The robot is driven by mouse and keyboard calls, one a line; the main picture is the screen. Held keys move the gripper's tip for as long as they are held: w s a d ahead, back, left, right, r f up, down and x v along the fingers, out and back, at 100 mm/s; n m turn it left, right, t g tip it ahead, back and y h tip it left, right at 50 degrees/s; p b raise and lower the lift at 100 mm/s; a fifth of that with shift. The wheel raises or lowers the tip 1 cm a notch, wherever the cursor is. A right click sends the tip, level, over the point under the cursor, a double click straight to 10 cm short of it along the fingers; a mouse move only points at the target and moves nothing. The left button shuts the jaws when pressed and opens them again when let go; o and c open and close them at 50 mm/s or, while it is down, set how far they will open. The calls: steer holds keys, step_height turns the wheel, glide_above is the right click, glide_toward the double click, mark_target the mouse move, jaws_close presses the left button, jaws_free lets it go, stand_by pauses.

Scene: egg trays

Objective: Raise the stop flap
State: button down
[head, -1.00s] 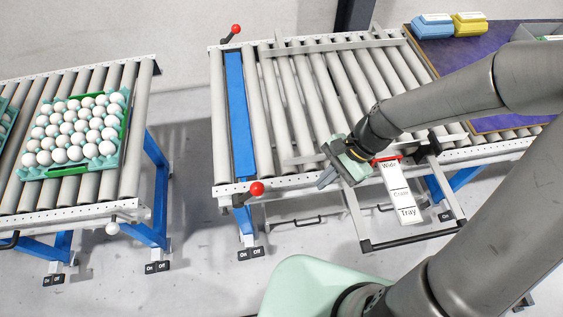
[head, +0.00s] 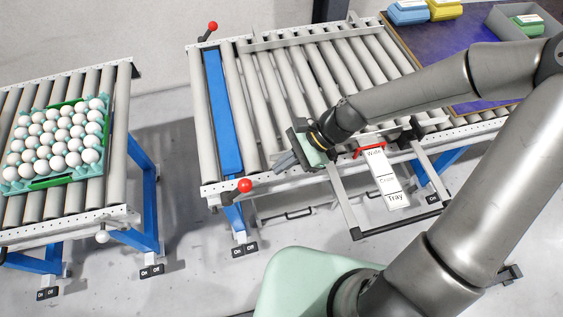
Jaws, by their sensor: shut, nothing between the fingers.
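The stop flap (head: 222,112) is a long blue bar across the left end of the middle roller conveyor. It looks flat, about level with the rollers. A red ball knob (head: 245,185) sits on a lever at its near end, and another red knob (head: 212,27) at its far end. My gripper (head: 284,163) is shut and empty. In the picture its fingers are just right of the near knob, over the conveyor's near edge, apart from the knob.
A second conveyor at left carries a green tray (head: 48,182) of white eggs, across a floor gap. A guide rail (head: 300,37) crosses the far rollers. A labelled white plate (head: 386,180) with a red pointer stands right of my gripper. Blue and yellow boxes (head: 445,9) lie at back right.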

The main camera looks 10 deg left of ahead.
steer(key=x, duration=0.7)
steer(key=shift+r, duration=0.1)
